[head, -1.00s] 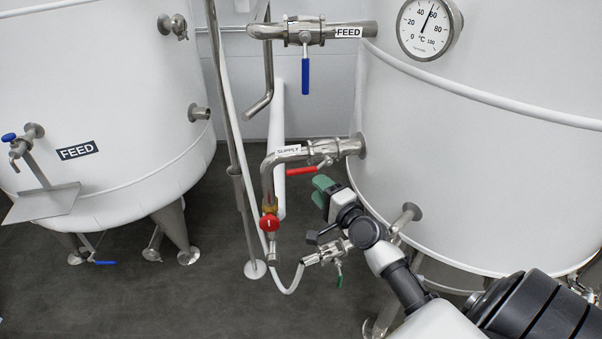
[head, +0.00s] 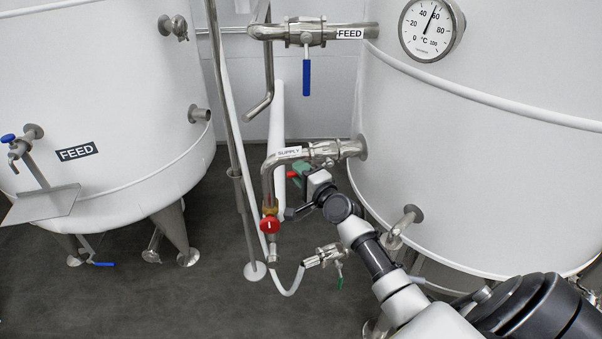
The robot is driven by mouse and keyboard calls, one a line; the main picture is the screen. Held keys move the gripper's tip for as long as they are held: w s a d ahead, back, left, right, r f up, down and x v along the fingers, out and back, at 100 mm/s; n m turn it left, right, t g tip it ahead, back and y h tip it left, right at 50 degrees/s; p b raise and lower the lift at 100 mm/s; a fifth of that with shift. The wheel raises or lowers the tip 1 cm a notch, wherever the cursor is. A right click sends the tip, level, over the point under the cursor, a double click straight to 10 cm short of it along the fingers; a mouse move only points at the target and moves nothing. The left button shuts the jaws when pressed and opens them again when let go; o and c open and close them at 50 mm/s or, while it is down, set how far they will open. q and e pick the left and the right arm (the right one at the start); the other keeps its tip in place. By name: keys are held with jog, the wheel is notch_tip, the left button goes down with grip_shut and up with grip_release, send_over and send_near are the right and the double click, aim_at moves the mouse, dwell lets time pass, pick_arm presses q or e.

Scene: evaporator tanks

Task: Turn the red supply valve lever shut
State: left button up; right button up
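The supply valve (head: 323,152) sits on the steel pipe labelled SUPPLY, which enters the right tank. Only the tip of its red lever (head: 292,175) shows, just below the pipe; the rest is hidden behind my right gripper. My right gripper (head: 303,168), with green fingertips, is at the lever, just below the valve. The fingers overlap the lever in the picture. I cannot tell whether they touch it, or whether they are open or shut. My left gripper is not in view.
A red round knob (head: 269,224) is on the pipe below left of my gripper. A green-handled valve (head: 325,256) with a white hose is lower down. A blue-levered FEED valve (head: 306,75) hangs above. The right tank (head: 480,150) is close beside my arm.

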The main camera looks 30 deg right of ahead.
grip_shut()
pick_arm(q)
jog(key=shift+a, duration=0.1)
